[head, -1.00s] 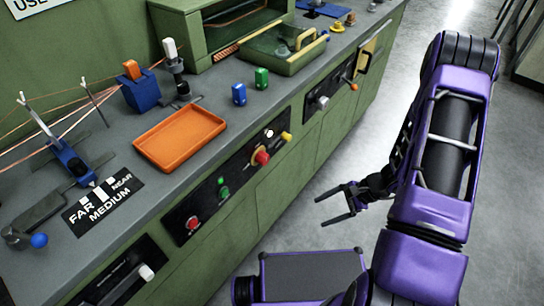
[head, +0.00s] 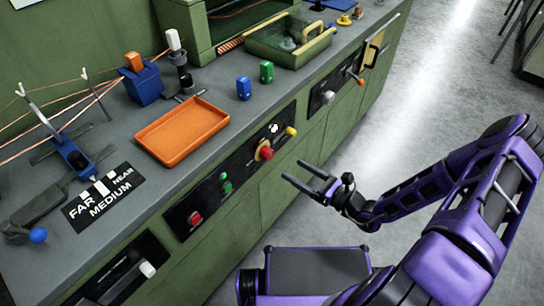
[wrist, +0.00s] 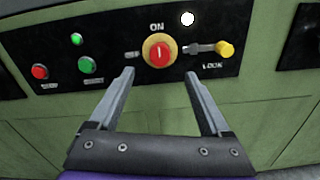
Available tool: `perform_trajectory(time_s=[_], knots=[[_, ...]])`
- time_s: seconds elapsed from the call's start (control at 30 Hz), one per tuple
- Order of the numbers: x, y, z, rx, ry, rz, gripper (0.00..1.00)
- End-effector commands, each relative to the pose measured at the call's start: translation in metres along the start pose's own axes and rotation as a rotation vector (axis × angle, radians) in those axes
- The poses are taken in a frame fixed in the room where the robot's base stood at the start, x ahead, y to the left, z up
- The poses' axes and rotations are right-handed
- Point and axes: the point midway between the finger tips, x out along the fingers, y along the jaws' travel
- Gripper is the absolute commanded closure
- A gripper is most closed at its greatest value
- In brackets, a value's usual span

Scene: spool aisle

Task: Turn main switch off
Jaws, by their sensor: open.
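The main switch (head: 264,151) is a red rotary knob on a yellow disc, set in a black panel on the green cabinet front. In the wrist view the main switch (wrist: 159,52) shows a pale upright mark on its red face, with ON printed above it. My gripper (head: 299,173) is open and empty, in front of the panel. In the wrist view my gripper (wrist: 159,85) has its two fingers spread below and to either side of the switch, apart from it.
A yellow lock knob (wrist: 226,49) sits right of the switch, with a white lamp (wrist: 187,18) above. Green (wrist: 86,65) and red (wrist: 39,72) buttons are at the left. An orange tray (head: 182,132) lies on the bench above. The floor beside the bench is clear.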

Motion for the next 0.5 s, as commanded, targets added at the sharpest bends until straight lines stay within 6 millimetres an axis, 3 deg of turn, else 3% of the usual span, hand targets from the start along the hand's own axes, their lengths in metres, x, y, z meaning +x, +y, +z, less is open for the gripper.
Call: perform_trajectory(time_s=[0.2, 0.5], knots=[[0.049, 0.001, -0.001, -0.001, 0.0, 0.004, 0.19], [0.091, 0.0, -0.001, -0.002, 0.002, 0.002, 0.19]])
